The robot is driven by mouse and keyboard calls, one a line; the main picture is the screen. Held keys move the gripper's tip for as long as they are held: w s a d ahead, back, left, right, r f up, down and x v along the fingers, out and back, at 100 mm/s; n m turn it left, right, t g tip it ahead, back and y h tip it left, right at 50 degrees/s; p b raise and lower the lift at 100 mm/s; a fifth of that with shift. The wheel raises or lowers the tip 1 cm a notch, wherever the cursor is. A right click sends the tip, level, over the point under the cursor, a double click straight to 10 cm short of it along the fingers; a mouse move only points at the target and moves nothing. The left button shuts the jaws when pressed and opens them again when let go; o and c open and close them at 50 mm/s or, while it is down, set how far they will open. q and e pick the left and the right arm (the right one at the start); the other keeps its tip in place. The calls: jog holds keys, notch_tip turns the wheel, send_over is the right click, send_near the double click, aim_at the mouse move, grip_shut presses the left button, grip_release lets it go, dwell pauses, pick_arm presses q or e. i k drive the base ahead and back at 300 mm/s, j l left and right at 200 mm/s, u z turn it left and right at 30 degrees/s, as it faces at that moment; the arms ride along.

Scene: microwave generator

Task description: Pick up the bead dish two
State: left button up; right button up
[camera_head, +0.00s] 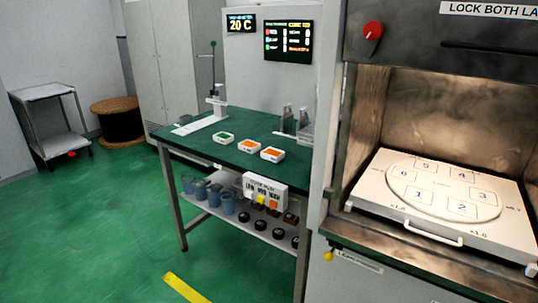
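Three small white square dishes stand in a row on the green-topped table (190,146). The left dish (224,138) has a green top or contents. The middle dish (249,146) and the right dish (272,154) show orange. I cannot read any number on them, so I cannot tell for certain which is bead dish two. The dishes stand apart from one another. Neither of my grippers is in view.
A microwave-like chamber on the right holds a white tray with a round plate (440,192) marked with numbered places. Its front handle (433,233) sticks out. The table's lower shelf holds cups (228,202) and dark round pieces (261,225). Green floor is open at left.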

aim_at(224, 138)
jog(key=i+j+z, duration=0.1)
jog(key=z, duration=0.4)
jog(key=i+j+z, duration=0.1)
jog(key=z, duration=0.4)
jog(key=j+z, duration=0.45)
jog(key=j, duration=0.4)
jog(key=j+z, duration=0.3)
jog(key=j, duration=1.3)
